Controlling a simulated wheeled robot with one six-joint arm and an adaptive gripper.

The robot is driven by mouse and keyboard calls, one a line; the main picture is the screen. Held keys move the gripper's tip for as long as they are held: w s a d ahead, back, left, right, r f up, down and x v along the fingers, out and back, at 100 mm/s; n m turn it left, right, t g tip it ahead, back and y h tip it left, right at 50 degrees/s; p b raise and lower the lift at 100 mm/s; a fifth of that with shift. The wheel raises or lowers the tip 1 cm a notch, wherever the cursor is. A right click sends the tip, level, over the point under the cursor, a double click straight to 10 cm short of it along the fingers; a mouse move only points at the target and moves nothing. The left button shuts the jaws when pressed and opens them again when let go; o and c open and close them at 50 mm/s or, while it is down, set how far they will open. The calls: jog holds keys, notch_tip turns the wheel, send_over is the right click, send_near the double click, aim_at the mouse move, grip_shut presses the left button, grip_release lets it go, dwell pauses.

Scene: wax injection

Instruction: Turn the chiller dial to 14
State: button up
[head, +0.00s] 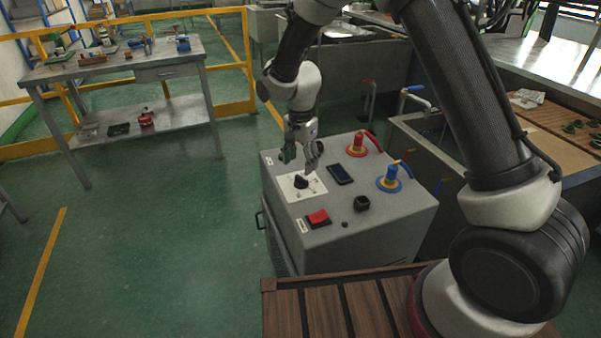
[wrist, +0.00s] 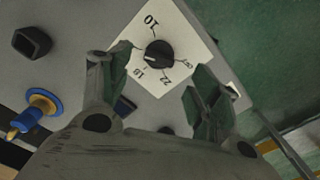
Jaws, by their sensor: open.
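The chiller dial (head: 301,182) is a black round knob on a white plate on top of a grey cabinet (head: 375,215). In the wrist view the dial (wrist: 158,54) has a pale mark at its left side, pointing left and slightly down. The labels 10, 18, 22 and OFF show around it; I cannot read a 14, and the left finger covers part of the plate's edge. My gripper (head: 301,153) is open above the dial, pointing down. In the wrist view its fingers (wrist: 150,70) are spread wide, with the dial between and beyond them, apparently untouched.
A metal workbench (head: 125,68) stands at the left. Floor between is clear.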

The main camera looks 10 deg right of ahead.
aim_at(301, 178)
notch_tip(301, 178, up, 6)
dwell(0.5)
jog(key=s+d+r+n+t, duration=0.2)
jog(key=s+d+r+n, duration=0.2)
jog(key=s+d+r, duration=0.6)
jog(key=s+d+r+n+t, duration=0.2)
jog(key=s+d+r+n, duration=0.3)
jog(key=s+d+r, duration=0.6)
jog(key=s+d, duration=0.7)
jog(key=s, duration=0.1)
jog(key=shift+d, duration=0.25)
